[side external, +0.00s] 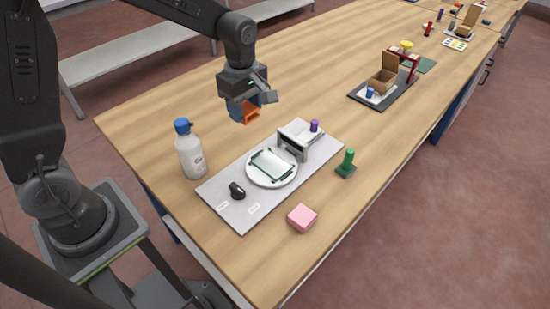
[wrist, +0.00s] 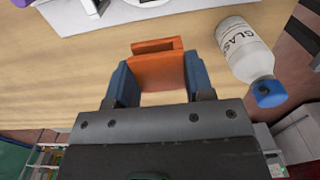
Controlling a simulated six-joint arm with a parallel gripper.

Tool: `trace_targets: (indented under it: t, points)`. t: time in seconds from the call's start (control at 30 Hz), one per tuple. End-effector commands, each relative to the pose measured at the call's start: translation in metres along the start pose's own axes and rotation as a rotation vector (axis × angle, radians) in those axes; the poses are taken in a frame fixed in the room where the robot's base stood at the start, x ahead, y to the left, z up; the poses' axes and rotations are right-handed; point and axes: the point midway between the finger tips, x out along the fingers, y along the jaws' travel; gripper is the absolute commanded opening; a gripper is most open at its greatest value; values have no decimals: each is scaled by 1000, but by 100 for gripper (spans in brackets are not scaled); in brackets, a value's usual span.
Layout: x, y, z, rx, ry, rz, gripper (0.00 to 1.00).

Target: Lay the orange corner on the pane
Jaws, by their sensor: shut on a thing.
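My gripper (wrist: 160,82) is shut on the orange corner (wrist: 160,68), which sits between its two blue fingers in the wrist view. In the side external view the orange corner (side external: 250,115) hangs in the air above the wooden table, behind the grey board. The pane (side external: 271,164) lies on a round white plate (side external: 252,178) on that board, with dark pieces along its edges. My gripper is apart from the pane, up and to its left in the picture.
A white bottle with a blue cap (side external: 190,150) stands left of the grey board (side external: 240,217).

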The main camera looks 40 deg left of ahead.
Motion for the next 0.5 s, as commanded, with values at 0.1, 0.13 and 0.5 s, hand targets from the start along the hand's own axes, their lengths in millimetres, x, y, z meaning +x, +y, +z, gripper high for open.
trace_targets:
  t: [0.1,0.13,0.5]
  points:
    - [-3,-13,-14,3,0,0,26]
    - [-2,-14,-14,5,-1,0,26]
    - [42,-2,57,13,0,-4,26]
